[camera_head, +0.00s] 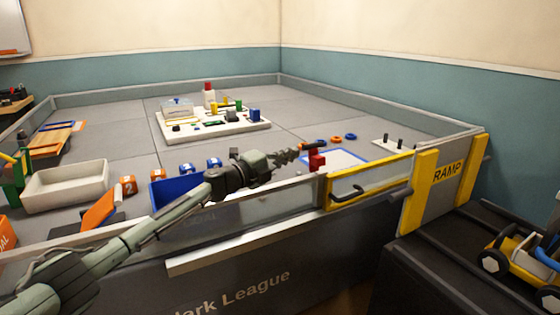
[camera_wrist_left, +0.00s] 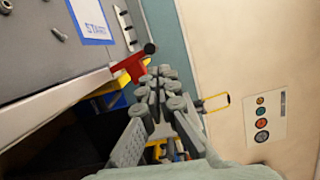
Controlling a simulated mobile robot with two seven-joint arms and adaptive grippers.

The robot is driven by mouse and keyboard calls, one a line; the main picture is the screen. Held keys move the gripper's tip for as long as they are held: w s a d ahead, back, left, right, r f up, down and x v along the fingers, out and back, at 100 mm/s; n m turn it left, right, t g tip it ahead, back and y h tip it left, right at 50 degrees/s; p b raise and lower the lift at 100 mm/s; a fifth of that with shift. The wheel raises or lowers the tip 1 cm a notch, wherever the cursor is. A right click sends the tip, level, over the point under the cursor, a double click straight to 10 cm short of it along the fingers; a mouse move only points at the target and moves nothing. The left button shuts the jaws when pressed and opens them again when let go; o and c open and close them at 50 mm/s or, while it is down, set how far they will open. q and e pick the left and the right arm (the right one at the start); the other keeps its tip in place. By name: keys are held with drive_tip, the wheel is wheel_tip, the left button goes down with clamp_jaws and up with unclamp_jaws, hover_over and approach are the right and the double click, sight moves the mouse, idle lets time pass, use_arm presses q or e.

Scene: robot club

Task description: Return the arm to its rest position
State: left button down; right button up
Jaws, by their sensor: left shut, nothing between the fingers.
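My left arm reaches in from the lower left of the head view, over the near wall of the arena table. My left gripper (camera_head: 297,153) is shut and empty, held above the wall near a red block-like part (camera_head: 317,160). In the left wrist view the shut fingers (camera_wrist_left: 165,76) point away from the camera, with nothing between them. The red part (camera_wrist_left: 131,66) shows just left of the fingertips there; I cannot tell whether they touch. My right gripper is in neither view.
A yellow-framed gate (camera_head: 370,180) with a black handle and a yellow RAMP panel (camera_head: 447,172) stand right of the gripper. A white tray (camera_head: 64,187) is at left. A white board with parts (camera_head: 212,124) lies farther back. A yellow wheeled vehicle (camera_head: 520,262) sits at lower right.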

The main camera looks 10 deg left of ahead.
use_arm(q)
drive_tip(key=s+a+f+n+g+y, duration=0.1)
drive_tip(key=s+a+f+n+y, duration=0.3)
drive_tip(key=s+f+n, duration=0.5)
drive_tip(key=s+a+f+n+g+y, duration=0.1)
drive_tip(key=s+a+f+n+y, duration=0.3)
drive_tip(key=s+f, duration=0.45)
drive_tip(key=s+a+f+n+y, duration=0.4)
drive_tip(key=s+f+n, duration=0.3)
drive_tip(key=f, duration=0.5)
drive_tip(key=s+a+f+n+g, duration=0.1)
drive_tip(key=s+a+f+g, duration=0.1)
drive_tip(key=s, duration=0.7)
drive_tip(key=s+a+f+n+g, duration=0.2)
drive_tip(key=s+f+g, duration=0.2)
drive_tip(key=s, duration=0.5)
drive_tip(key=s+a+f+n+g+y, duration=0.1)
drive_tip(key=s+a+f+n+g, duration=0.1)
drive_tip(key=s, duration=0.8)
wheel_tip(320, 180, down, 2)
drive_tip(key=shift+a+f+g, duration=0.25)
drive_tip(key=shift+a+g, duration=0.25)
drive_tip(key=shift+a, duration=0.05)
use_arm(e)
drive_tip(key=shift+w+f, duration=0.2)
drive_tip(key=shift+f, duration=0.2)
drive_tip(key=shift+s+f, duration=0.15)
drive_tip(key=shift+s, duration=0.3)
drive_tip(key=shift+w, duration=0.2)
